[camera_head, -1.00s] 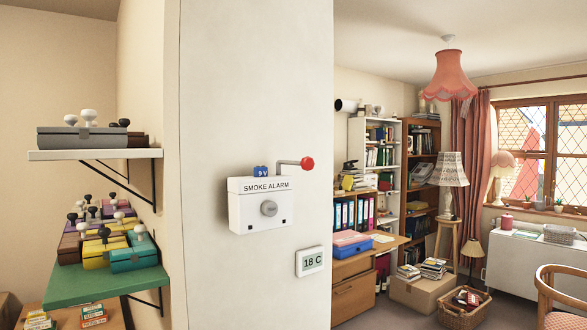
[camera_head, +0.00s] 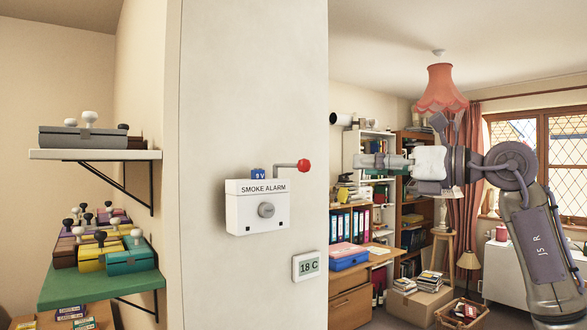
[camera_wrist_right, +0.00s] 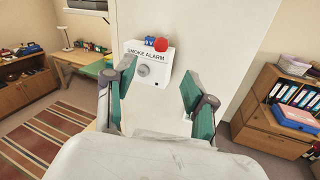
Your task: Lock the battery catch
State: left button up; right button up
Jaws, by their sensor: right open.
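A white smoke alarm box (camera_head: 240,215) is fixed to the pale wall, with a round grey knob (camera_head: 266,210) on its front. A blue 9 V battery (camera_head: 259,173) sticks up at its top. Beside the battery, a grey lever (camera_head: 286,165) reaches to the right and ends in a red ball (camera_head: 304,166). My right gripper (camera_head: 362,161) is open and empty, right of the red ball and apart from it. In the right wrist view, the alarm (camera_wrist_right: 158,58) and red ball (camera_wrist_right: 161,44) show beyond the spread fingers (camera_wrist_right: 158,78). My left gripper is not in view.
A small 18 C display (camera_head: 307,266) is on the wall below the alarm. Shelves with several coloured boxes, including a green shelf (camera_head: 90,292), are at the left. A bookcase and desk stand behind my right arm.

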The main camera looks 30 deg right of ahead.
aim_at(305, 163)
jog(key=p+x, duration=0.5)
jog(key=x, duration=0.9)
jog(key=shift+d+f, duration=0.1)
jog(key=shift+f, duration=0.05)
jog(key=shift+c, duration=0.3)
grip_shut()
